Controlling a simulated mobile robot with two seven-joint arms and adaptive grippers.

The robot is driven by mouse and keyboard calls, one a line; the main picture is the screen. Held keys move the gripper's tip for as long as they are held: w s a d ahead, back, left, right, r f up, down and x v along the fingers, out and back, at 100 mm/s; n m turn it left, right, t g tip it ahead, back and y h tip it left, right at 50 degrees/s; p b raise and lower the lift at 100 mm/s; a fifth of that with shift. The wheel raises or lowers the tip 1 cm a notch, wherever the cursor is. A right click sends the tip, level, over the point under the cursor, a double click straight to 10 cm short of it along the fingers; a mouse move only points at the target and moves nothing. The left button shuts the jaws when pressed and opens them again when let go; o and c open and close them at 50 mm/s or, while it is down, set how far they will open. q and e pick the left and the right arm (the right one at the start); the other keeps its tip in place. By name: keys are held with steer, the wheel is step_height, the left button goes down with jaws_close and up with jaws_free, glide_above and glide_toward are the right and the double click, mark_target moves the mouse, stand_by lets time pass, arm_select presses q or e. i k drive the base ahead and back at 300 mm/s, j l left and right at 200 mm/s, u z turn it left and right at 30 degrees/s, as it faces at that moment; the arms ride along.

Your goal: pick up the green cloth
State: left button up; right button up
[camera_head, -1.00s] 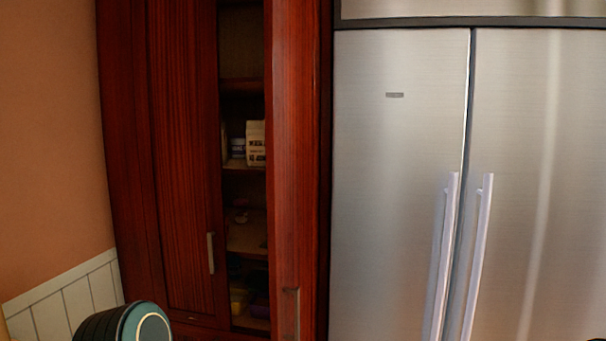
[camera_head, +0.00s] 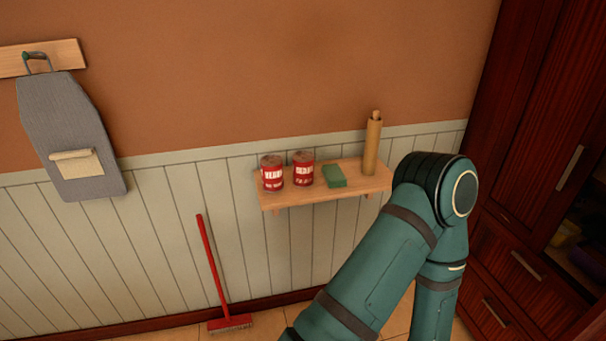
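A small green folded piece, which looks like the green cloth (camera_head: 334,176), lies on a wooden wall shelf (camera_head: 317,196). It sits between a red can on its left and a tall tan roll on its right. One of my teal arms rises from the bottom of the picture and bends just right of the shelf, covering part of the view there. Neither gripper is in view, so I cannot see whether they hold anything.
Two red cans (camera_head: 272,173) and the tan roll (camera_head: 372,146) crowd the shelf. A red broom (camera_head: 214,265) leans on the panelled wall below. An ironing board (camera_head: 68,125) hangs at left. A dark red cabinet (camera_head: 520,130) stands at right, partly open.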

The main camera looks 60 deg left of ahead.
mark_target(335, 177)
steer(key=u, duration=1.9)
